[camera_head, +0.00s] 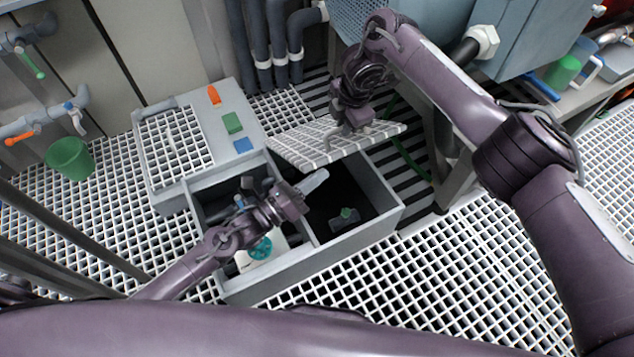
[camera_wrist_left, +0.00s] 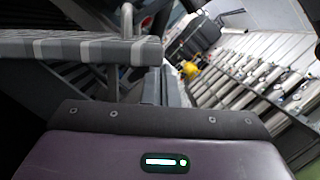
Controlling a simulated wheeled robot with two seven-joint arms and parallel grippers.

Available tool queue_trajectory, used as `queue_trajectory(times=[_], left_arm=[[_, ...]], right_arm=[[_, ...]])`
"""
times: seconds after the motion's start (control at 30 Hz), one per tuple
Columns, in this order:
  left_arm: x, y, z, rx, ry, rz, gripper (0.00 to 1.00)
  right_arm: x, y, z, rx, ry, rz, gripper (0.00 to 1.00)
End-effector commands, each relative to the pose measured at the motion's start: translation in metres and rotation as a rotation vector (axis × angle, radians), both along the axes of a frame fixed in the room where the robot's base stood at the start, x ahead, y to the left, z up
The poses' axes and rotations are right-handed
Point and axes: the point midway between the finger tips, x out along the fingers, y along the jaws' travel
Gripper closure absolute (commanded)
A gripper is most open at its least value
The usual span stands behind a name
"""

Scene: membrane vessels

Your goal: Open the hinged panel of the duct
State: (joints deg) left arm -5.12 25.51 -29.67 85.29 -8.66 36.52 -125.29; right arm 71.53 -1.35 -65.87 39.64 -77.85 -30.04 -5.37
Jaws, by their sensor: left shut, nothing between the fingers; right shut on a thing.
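The duct (camera_head: 385,218) is a grey open-topped box on the floor, with a dark right compartment. Its hinged panel (camera_head: 310,145), a pale grating, stands tilted up along the far side of that compartment. My right gripper (camera_head: 345,132) is shut on the panel from above. My left gripper (camera_head: 316,180) is shut and empty over the compartment, just in front of the panel's near side. In the left wrist view, a striped panel edge (camera_wrist_left: 80,48) fills the upper left; the left fingertips cannot be made out there.
A grey console (camera_head: 240,105) with coloured blocks adjoins on the left. A green bucket (camera_head: 70,158) stands further left. Grating floor (camera_head: 470,270) is clear at front right.

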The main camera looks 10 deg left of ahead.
Motion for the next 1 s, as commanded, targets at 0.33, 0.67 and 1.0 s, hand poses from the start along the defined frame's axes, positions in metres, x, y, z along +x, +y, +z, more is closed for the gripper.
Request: queue_trajectory(times=[0.33,0.67,1.0], left_arm=[[0.006,0.004,0.009,0.002,-0.005,0.001,1.0],[0.016,0.011,0.025,-0.003,-0.015,0.009,1.0],[0.016,0.012,0.026,-0.003,-0.018,0.009,1.0]], right_arm=[[-0.002,0.007,-0.002,0.014,-0.002,0.004,1.0],[-0.003,0.005,-0.004,0.007,0.004,0.004,1.0],[-0.003,0.0,-0.005,-0.001,0.008,0.002,0.66]])
